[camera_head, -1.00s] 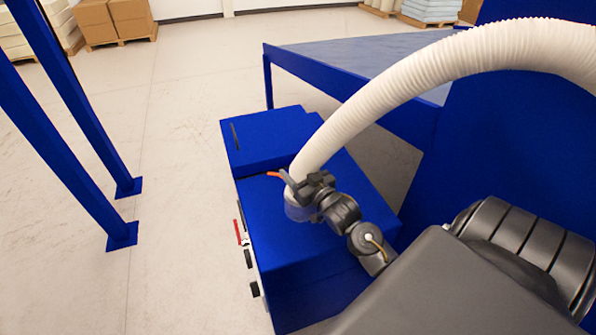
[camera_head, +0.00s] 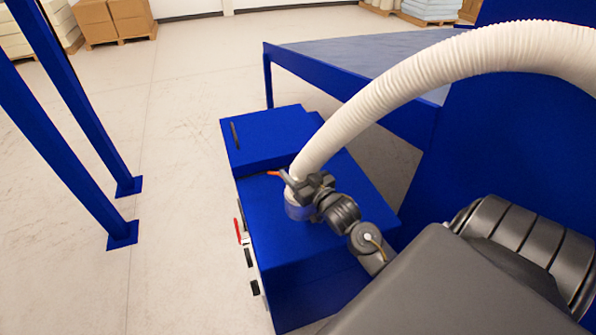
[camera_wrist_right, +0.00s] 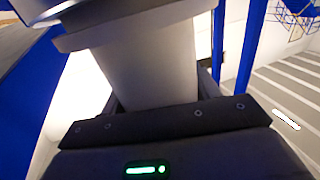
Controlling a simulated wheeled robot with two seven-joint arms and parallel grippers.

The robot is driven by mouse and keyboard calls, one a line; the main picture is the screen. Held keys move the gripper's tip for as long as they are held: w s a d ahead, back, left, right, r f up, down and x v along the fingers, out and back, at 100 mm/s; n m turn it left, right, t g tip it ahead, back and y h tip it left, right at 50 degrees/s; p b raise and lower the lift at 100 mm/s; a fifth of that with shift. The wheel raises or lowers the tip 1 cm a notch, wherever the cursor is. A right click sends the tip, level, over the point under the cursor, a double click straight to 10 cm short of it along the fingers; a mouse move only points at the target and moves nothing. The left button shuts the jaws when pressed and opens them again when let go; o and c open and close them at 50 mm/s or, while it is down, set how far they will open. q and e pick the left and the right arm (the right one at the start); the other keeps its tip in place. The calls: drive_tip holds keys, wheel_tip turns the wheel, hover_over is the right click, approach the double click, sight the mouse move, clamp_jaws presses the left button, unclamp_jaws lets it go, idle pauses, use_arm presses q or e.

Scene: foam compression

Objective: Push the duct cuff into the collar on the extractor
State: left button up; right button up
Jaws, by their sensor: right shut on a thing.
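The white ribbed duct (camera_head: 400,85) arches down from the upper right to the extractor (camera_head: 330,245), a blue box. My right gripper (camera_head: 301,187) is shut on the duct cuff at its lower end. The pale cuff (camera_wrist_right: 145,60) fills the middle of the right wrist view, with dark fingers beside it and a wider rim. The clear, bluish collar (camera_head: 297,210) stands on the extractor top, directly below the gripper. The cuff end is at the collar, but its depth inside cannot be told. My left gripper is not in view.
A red handle (camera_head: 239,230) and dark fittings sit on the extractor's left side. An orange piece (camera_head: 273,173) is beside the gripper. Blue posts (camera_head: 70,130) stand at left, and a blue-framed table (camera_head: 350,55) lies behind. The floor between is clear.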

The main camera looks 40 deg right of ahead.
drive_tip(key=shift+f, duration=0.2)
drive_tip(key=o, duration=1.2)
drive_tip(key=shift+s, duration=0.3)
drive_tip(key=s, duration=0.3)
drive_tip(key=s+b, duration=0.1)
drive_tip(key=s, duration=0.3)
drive_tip(key=s+b, duration=0.1)
drive_tip(key=s, duration=0.2)
drive_tip(key=shift+s+a, duration=0.15)
drive_tip(key=shift+a, duration=0.2)
